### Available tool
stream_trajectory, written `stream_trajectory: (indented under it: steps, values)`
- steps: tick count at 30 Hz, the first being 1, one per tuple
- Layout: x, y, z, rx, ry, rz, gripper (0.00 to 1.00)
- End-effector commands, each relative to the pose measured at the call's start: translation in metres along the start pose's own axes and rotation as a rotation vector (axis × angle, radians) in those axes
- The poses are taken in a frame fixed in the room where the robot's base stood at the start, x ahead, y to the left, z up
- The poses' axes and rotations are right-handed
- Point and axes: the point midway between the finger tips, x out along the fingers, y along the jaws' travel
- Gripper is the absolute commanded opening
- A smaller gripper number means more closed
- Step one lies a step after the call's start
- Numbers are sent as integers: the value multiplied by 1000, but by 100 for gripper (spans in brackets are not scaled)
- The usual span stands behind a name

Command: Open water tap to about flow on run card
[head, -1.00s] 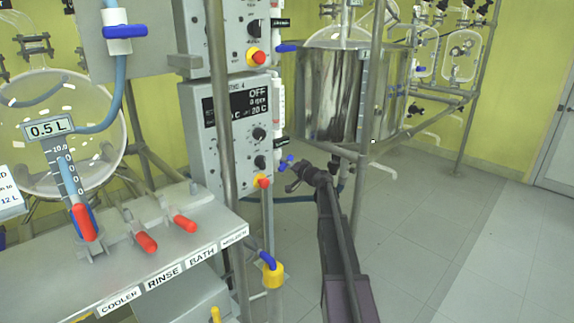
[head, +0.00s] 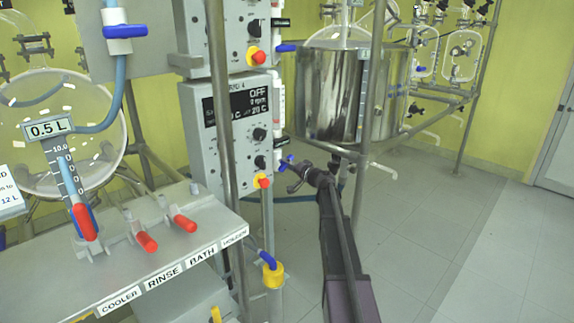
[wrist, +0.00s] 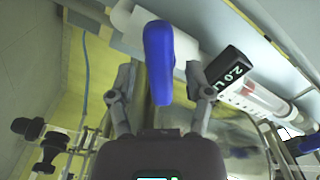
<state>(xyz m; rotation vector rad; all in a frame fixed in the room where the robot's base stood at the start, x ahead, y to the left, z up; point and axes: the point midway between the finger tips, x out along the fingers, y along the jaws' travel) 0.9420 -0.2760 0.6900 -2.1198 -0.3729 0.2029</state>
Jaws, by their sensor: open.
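A blue tap handle (wrist: 158,62) stands between the two open fingers of my gripper (wrist: 158,88) in the wrist view, with a gap on each side. It sits on a white pipe (wrist: 128,28). A black tag reading 2.0 L (wrist: 232,72) is to its right, beside a clear flow tube with red inside (wrist: 262,102). In the head view my gripper (head: 294,176) is beside a small blue handle (head: 284,163) at the grey control box.
A grey control box (head: 204,160) and steel post (head: 218,130) stand left of my gripper. A steel vessel (head: 330,95) on a frame is behind it. A bench with red-handled valves (head: 183,222) is at left. The floor at right (head: 460,240) is clear.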

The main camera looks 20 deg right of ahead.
Motion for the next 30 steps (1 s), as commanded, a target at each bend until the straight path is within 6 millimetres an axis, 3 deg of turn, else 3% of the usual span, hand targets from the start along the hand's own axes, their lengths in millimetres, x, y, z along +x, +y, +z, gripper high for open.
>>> stream_trajectory:
  steps: [18, 24, 30]
  values:
    - [-89, -1, 1, 0, 1, 1, 66]
    - [-106, 0, 0, 0, 1, 1, 66]
    - [-111, 0, 0, 0, 0, 0, 66]
